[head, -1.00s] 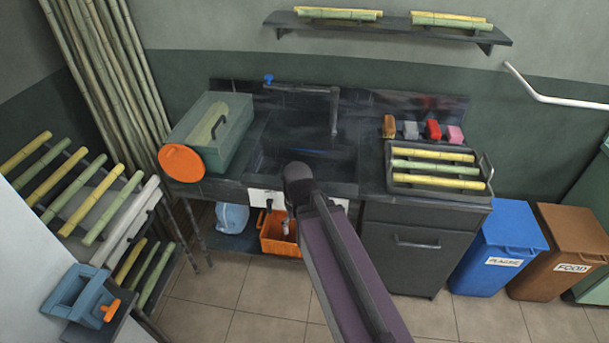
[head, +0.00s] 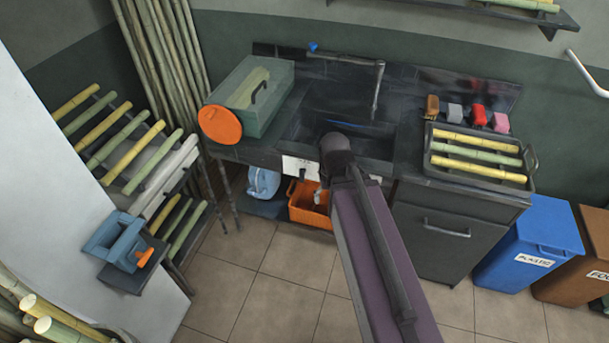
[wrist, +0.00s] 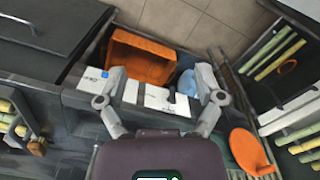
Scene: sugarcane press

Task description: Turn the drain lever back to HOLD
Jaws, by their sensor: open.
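The white panel (head: 299,168) with the drain lever is on the front of the dark sink counter, above the orange crate (head: 312,206). In the wrist view the panel (wrist: 150,96) carries a short dark lever (wrist: 171,97), on its right half. I cannot read the labels or tell which mark the lever points at. My gripper (wrist: 160,76) is open, its two grey fingers apart at either side of the panel in the wrist view. The lever appears between them, and I see no contact. In the head view my arm hides the gripper and part of the panel.
A green box (head: 275,108) and orange disc (head: 220,125) are left on the counter. A tray (head: 478,178) of cane stands at right. Blue (head: 530,245) and brown bins stand right of the cabinet. A cane rack is at left. Floor tiles before the counter are clear.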

